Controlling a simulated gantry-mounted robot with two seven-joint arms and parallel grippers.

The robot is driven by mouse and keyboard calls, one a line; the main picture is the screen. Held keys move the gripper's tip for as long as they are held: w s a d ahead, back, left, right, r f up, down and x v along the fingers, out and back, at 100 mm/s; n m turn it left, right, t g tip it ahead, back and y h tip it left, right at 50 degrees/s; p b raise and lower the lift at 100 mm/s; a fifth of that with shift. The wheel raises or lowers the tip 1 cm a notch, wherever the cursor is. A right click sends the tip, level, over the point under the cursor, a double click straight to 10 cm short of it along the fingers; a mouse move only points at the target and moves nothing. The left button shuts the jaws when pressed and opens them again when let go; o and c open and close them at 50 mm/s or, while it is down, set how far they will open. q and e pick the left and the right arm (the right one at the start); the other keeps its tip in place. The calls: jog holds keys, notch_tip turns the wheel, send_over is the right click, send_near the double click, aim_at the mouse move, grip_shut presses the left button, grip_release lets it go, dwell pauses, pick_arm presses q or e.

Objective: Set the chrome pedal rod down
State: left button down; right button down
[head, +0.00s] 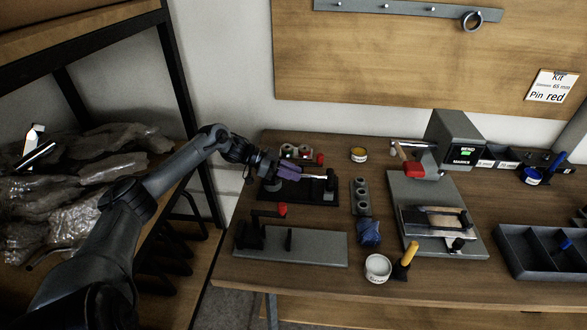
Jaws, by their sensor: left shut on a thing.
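My left gripper (290,172) reaches in from the left and is shut on the chrome pedal rod (316,177). The rod is a thin, pale, shiny bar that sticks out to the right of the fingers, roughly level. It is over the black fixture (298,194) at the back left of the bench. Its right end is near a small dark upright post on that fixture. I cannot tell whether the rod touches the fixture. The fingers hide its left end. My right gripper is out of view.
A grey plate (318,249) with black uprights lies in front of the fixture. A grey block with round holes (361,197) and a blue item (369,232) stand to the right. Farther right are a grey base plate (470,235) and a divided tray (512,258). A shelf stands left.

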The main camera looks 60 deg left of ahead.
pick_arm(q)
jog(key=shift+a, duration=0.1)
dwell(0.3)
jog(key=c, duration=1)
grip_release()
jog(key=shift+f, duration=0.1)
jog(key=shift+f+b, duration=0.25)
jog(key=shift+b, duration=0.3)
jog(key=p+v, duration=0.1)
jog(key=v, duration=0.2)
jog(key=p+v, duration=0.2)
jog(key=v, duration=0.1)
jog(key=p+v, duration=0.1)
jog(key=v, duration=0.2)
jog(key=shift+s+d+r, duration=0.15)
jog(key=shift+s+d, duration=0.05)
jog(key=shift+s, duration=0.05)
jog(key=shift+p+v, duration=0.35)
jog(key=shift+v, duration=0.45)
jog(key=c, duration=0.3)
